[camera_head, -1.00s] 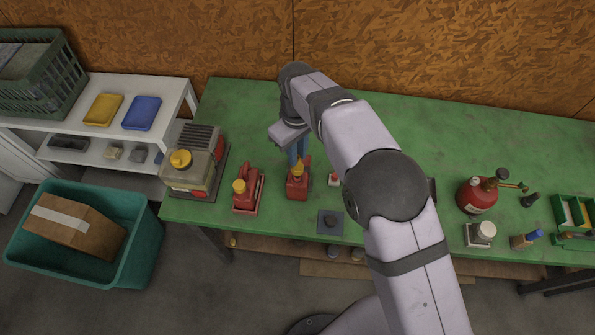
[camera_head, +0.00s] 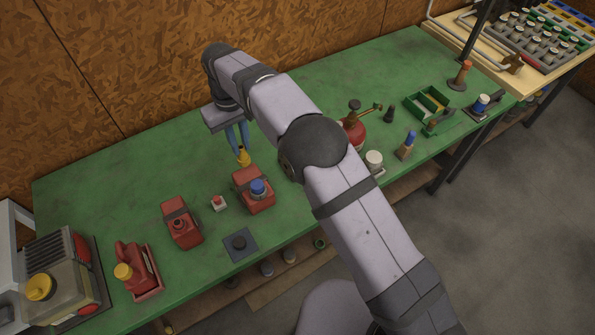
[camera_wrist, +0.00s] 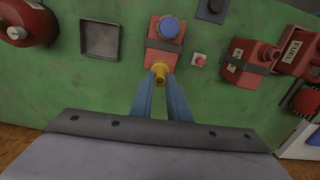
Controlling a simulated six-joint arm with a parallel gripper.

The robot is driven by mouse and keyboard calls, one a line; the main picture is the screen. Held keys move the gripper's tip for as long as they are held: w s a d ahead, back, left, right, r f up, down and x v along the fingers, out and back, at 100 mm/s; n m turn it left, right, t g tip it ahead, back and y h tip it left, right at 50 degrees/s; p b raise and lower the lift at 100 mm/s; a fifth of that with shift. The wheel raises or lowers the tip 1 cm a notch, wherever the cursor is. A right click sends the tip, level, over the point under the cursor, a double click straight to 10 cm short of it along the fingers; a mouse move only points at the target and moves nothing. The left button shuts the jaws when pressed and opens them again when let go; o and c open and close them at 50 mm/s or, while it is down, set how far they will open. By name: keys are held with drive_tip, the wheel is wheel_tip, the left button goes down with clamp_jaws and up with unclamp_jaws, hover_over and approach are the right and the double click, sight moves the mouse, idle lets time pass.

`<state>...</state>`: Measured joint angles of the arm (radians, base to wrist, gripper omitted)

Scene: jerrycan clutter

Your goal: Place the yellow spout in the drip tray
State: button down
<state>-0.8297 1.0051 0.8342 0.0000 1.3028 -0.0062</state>
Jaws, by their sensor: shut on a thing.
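My gripper (camera_head: 240,146) has its two blue fingers shut on the yellow spout (camera_head: 243,157), above the green bench behind the blue-capped red can. In the wrist view the spout (camera_wrist: 160,72) sits between the fingertips, overlapping the near end of that can in the picture. A square, empty grey tray (camera_wrist: 82,40), which looks like the drip tray, lies left of that can in the wrist view. In the head view my arm seems to hide the tray.
The blue-capped red can (camera_head: 251,201) stands near the gripper. A red can with a strap (camera_head: 181,226), a small red-topped block (camera_head: 218,203) and a yellow-capped can (camera_head: 139,262) stand leftward. A red gas bottle (camera_wrist: 30,28) is beyond the tray. Bench behind the gripper is clear.

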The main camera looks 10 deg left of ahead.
drive_tip(key=w+d+f+m+b, duration=0.2)
drive_tip(key=w+d+m+b, duration=0.4)
drive_tip(key=w+d, duration=0.6)
drive_tip(key=shift+m, duration=0.3)
drive_tip(key=shift+s+d+f+p, duration=0.2)
drive_tip(key=shift+f+p, duration=0.5)
drive_tip(key=shift+f, duration=0.85)
drive_tip(key=shift+s+d+f+p, duration=0.15)
drive_tip(key=shift+f+p, duration=0.55)
drive_tip(key=shift+f, duration=0.9)
drive_tip(key=shift+s+d+f+p, duration=0.1)
drive_tip(key=shift+d+f+p, duration=0.15)
drive_tip(key=shift+f+p, duration=0.9)
drive_tip(key=shift+f+b, duration=0.45)
drive_tip(key=shift+f, duration=0.45)
drive_tip(key=shift+f, duration=0.2)
drive_tip(key=c, duration=1.7)
unclamp_jaws()
drive_tip(key=shift+r, duration=0.1)
wheel_tip(320, 180, up, 12)
drive_tip(key=b, duration=0.3)
drive_tip(key=shift+r, duration=0.15)
drive_tip(key=shift+w+d, duration=0.1)
